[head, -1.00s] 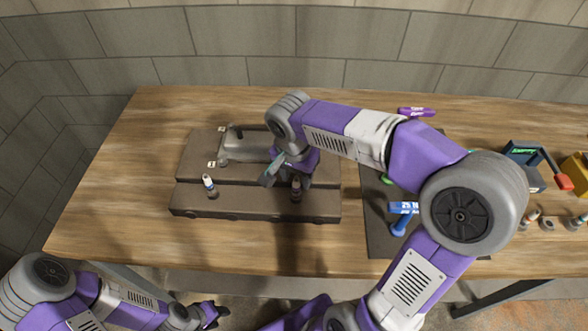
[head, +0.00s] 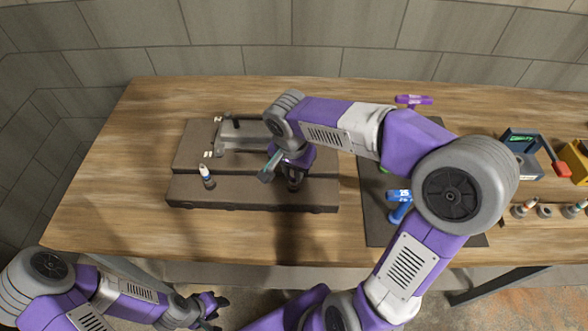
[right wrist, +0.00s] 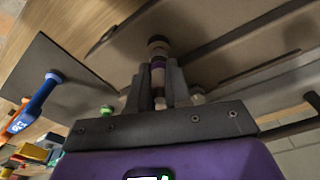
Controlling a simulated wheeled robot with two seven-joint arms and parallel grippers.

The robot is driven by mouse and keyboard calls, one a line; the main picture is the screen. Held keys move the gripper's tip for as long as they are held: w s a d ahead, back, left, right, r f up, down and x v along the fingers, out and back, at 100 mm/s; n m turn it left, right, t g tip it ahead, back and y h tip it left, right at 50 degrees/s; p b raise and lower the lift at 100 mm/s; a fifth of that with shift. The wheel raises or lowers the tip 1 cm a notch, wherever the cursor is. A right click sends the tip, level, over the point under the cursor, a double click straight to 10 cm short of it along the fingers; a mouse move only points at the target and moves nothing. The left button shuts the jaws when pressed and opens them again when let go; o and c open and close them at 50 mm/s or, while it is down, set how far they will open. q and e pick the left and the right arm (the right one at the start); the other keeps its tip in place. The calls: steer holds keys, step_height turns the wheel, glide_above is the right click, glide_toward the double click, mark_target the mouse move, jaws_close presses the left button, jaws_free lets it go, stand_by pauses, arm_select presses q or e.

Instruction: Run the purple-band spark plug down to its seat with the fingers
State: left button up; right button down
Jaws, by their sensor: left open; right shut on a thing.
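The purple-band spark plug (right wrist: 157,64) stands at the front step of the dark engine block (head: 250,198). My right gripper (right wrist: 158,88) is shut on it, one finger on each side, and the purple band shows between the fingers in the right wrist view. In the head view my right gripper (head: 293,180) mostly hides this plug. How deep the plug sits cannot be told. My left gripper (head: 215,306) is open and empty, in front of the table's front edge and low at the lower left.
Another plug (head: 206,176), white-topped with a blue band, stands in the block's left part. A grey cover with a handle (head: 243,137) lies on the back step. A dark mat (head: 380,225) holds a blue tool (head: 399,205). The table left of the block is clear.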

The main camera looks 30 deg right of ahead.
steer(key=m+b, duration=0.1)
steer(key=m, duration=0.1)
steer(key=shift+f+m, duration=0.15)
steer(key=shift+m, duration=0.15)
steer(key=m+b, duration=0.1)
steer(key=m, duration=0.3)
steer(key=shift+g, duration=0.4)
steer(key=m+b, duration=0.1)
steer(key=m, duration=0.4)
steer(key=shift+s+m+g, duration=0.1)
steer(key=shift+m+g, duration=0.2)
steer(key=m, duration=0.5)
steer(key=c, duration=1)
jaws_free()
